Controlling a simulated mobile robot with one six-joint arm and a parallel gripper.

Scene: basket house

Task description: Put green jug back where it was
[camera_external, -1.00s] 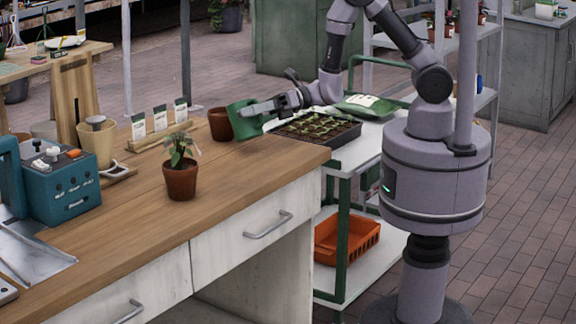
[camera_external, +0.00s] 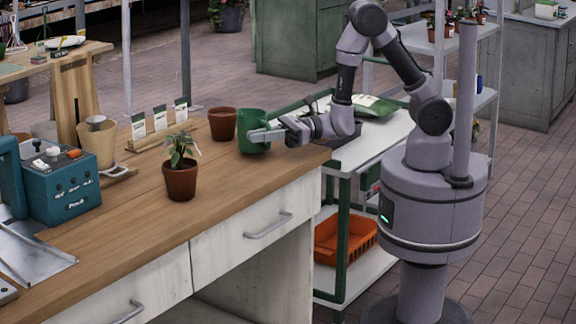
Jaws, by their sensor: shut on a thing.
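The green jug (camera_external: 254,122) is upright at the far right part of the wooden workbench (camera_external: 225,190), just right of an empty terracotta pot. My gripper (camera_external: 265,136) reaches in from the right and is shut on the jug's right side. The jug's base is at or very close to the bench top; I cannot tell whether it touches. The fingers hide part of the jug's lower right side.
The terracotta pot (camera_external: 222,124) stands close to the jug's left. A potted seedling (camera_external: 181,175) stands nearer the front. Seed packets (camera_external: 160,119) stand in a wooden holder. A dark seedling tray (camera_external: 347,149) is mostly hidden behind my arm on the white cart (camera_external: 392,130).

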